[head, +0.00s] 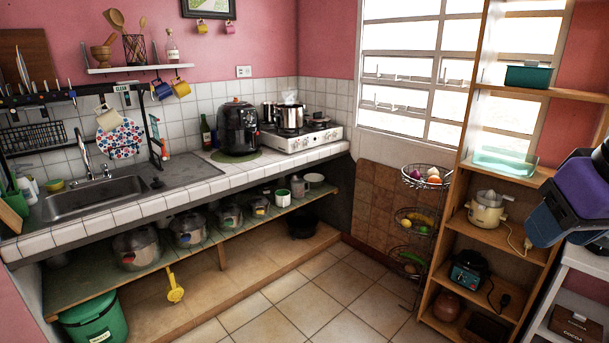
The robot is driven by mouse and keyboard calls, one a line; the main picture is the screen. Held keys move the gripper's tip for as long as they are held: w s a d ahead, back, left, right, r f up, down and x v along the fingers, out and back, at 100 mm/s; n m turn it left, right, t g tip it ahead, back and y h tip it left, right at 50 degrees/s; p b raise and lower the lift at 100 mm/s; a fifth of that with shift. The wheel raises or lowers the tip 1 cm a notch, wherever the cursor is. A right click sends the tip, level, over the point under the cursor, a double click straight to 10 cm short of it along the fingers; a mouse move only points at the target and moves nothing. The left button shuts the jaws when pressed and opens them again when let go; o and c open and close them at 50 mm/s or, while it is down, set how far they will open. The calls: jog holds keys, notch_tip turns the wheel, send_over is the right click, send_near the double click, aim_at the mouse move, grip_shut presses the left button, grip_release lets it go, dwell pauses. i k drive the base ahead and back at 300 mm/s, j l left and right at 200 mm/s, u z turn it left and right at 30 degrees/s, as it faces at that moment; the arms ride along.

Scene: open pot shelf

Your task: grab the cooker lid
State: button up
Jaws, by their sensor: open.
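I cannot tell which lid is the cooker lid. Several metal pots stand in a row on the open green shelf (92,283) under the counter. A large pot (137,252) is at the left, a second pot (188,232) is beside it, and a smaller pot (230,217) is further right. Their tops are small and shaded, so their lids are hard to make out. Another metal pot (289,118) stands on the white stove. My gripper does not show in the head view.
The tiled counter (190,203) overhangs the pot shelf. A yellow utensil (175,287) hangs at the shelf's front edge, and a green bin (95,322) stands below. Tiled floor (300,300) in front is clear. A wire basket stand (415,220) and wooden shelving (470,140) stand right.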

aim_at(318, 116)
jog(key=i, duration=2.35)
jog(key=i+u, duration=0.15)
jog(key=i, duration=0.3)
jog(key=i+l+u, duration=0.1)
jog(key=i, duration=0.35)
jog(key=i+l+u, duration=0.15)
jog(key=i, duration=0.3)
jog(key=i+l+u, duration=0.1)
jog(key=i+l, duration=0.15)
jog(key=i, duration=0.2)
jog(key=i+l+u, duration=0.15)
jog(key=i, duration=0.3)
jog(key=l, duration=0.1)
